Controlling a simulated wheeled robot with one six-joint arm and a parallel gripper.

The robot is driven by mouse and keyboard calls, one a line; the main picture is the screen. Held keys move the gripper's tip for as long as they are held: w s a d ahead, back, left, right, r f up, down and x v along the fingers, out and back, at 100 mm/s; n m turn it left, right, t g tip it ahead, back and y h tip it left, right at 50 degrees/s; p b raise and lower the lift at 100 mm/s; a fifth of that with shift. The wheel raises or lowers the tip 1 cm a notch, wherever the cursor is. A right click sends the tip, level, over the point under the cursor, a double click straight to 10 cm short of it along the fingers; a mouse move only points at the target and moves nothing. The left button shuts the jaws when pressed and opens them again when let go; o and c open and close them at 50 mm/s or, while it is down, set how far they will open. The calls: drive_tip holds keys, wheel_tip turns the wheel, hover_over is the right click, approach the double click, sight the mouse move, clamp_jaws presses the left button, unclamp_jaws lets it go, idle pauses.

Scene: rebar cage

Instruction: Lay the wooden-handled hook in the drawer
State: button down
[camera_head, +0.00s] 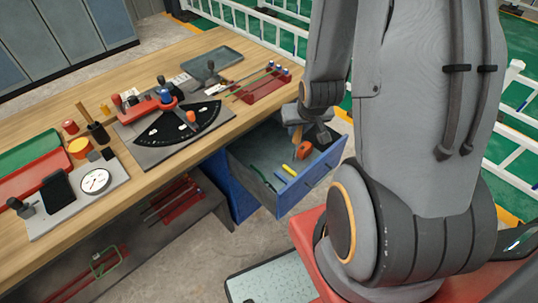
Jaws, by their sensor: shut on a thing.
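The blue drawer (316,180) is pulled out from under the workbench's right end, and its grey inside shows. My gripper (312,131) is above the drawer's far part, small and partly hidden by my own arm. A tan wooden piece, seemingly the handle of the wooden-handled hook (297,132), shows at the gripper's left side. My gripper is shut on it. The hook's metal end cannot be made out. I cannot tell how far the hook is above the drawer floor.
In the drawer are an orange tool (304,150), a yellow item (288,170) and a green item (263,178). The wooden bench (215,125) carries a black fan-shaped scale plate (180,124), a dial gauge (95,181) and a grey tray (212,60). The drawer's near left floor is mostly clear.

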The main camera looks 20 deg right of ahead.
wheel_tip(320, 180, down, 13)
drive_tip(key=b, duration=0.7)
drive_tip(key=shift+w+r, duration=0.15)
drive_tip(key=w+d+f+p, duration=0.1)
drive_tip(key=w+d+p, duration=0.1)
drive_tip(key=w, duration=0.6)
drive_tip(key=w+d+f+p, duration=0.2)
drive_tip(key=w+p, duration=0.1)
drive_tip(key=w, duration=0.6)
drive_tip(key=shift+w+f, duration=0.15)
drive_tip(key=shift+f, duration=0.2)
